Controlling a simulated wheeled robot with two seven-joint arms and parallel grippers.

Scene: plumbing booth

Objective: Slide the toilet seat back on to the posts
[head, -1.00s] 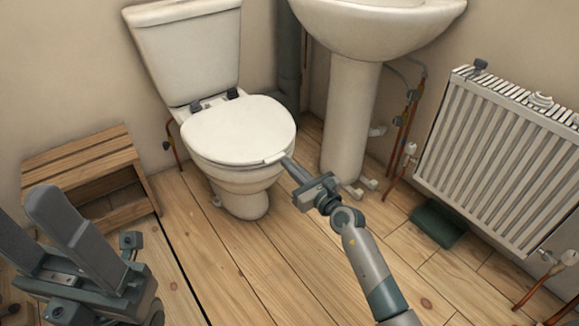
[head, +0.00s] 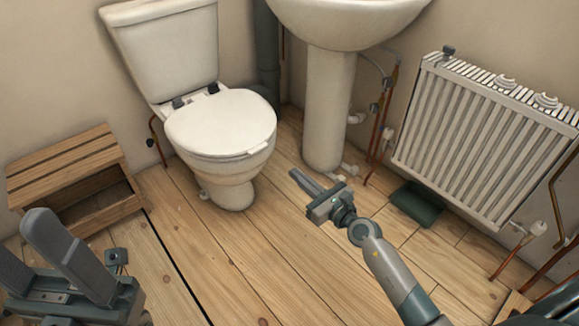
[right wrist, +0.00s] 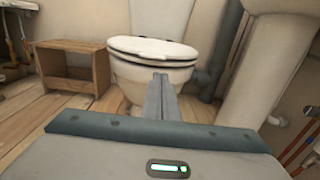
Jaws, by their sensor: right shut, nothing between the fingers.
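The white toilet seat (head: 222,125) lies flat on the toilet bowl (head: 222,170), with a small white tab (head: 258,148) at its front edge. Two dark hinge pieces (head: 180,102) (head: 212,88) stand at its rear edge; I cannot tell how they meet the posts. My right gripper (head: 296,178) is shut and empty, apart from the seat, in front and to the right of it. In the right wrist view the shut fingers (right wrist: 160,82) point at the seat's front (right wrist: 150,48). My left gripper (head: 38,245) is open and empty at the lower left, its fingers apart.
A wooden step box (head: 75,175) stands left of the toilet. The basin pedestal (head: 328,110) stands to its right, with pipes beside it. The floor before the toilet is clear.

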